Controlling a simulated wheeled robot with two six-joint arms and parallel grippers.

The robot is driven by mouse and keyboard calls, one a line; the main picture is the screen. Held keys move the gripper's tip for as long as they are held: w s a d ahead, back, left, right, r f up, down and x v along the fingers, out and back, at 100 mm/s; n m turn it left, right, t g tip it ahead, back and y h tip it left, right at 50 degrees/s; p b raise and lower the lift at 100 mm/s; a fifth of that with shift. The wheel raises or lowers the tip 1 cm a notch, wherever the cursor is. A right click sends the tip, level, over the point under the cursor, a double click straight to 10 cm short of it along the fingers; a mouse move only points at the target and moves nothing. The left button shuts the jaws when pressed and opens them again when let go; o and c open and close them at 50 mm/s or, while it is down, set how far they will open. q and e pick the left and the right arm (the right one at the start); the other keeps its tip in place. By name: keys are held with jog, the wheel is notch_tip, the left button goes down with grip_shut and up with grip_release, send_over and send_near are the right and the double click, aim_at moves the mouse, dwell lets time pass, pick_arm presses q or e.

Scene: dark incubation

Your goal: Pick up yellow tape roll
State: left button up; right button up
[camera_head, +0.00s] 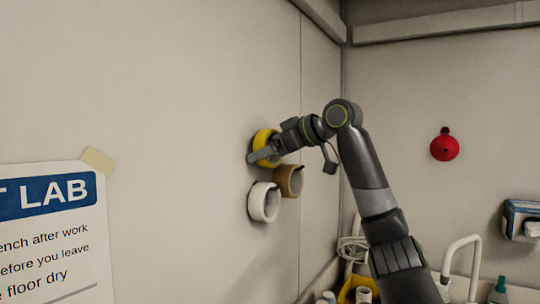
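The yellow tape roll (264,138) hangs on the left wall, above two other rolls. My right gripper (262,154) is at the yellow roll, and a grey finger covers part of its front and lower side. I cannot tell whether the fingers are closed on the roll or only beside it. The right arm reaches in from the lower right. My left gripper is not in view.
A white tape roll (264,202) and a brown tape roll (290,180) hang just below. A lab sign (60,235) is on the same wall at left. A red object (445,146) hangs on the back wall. Bottles and a yellow container (350,290) stand low at right.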

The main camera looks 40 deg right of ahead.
jog(key=shift+r, duration=0.95)
jog(key=shift+s+r, duration=0.15)
jog(key=shift+r, duration=0.2)
jog(key=s+d+b, duration=0.2)
jog(key=s+b, duration=0.1)
jog(key=s, duration=0.5)
jog(key=s+d+b, duration=0.2)
jog(key=s+b, duration=0.1)
jog(key=s, duration=0.6)
jog(key=shift+s+b, duration=0.2)
jog(key=shift+b, duration=0.1)
jog(key=shift+w+a+f, duration=0.1)
jog(key=shift+w+f, duration=0.05)
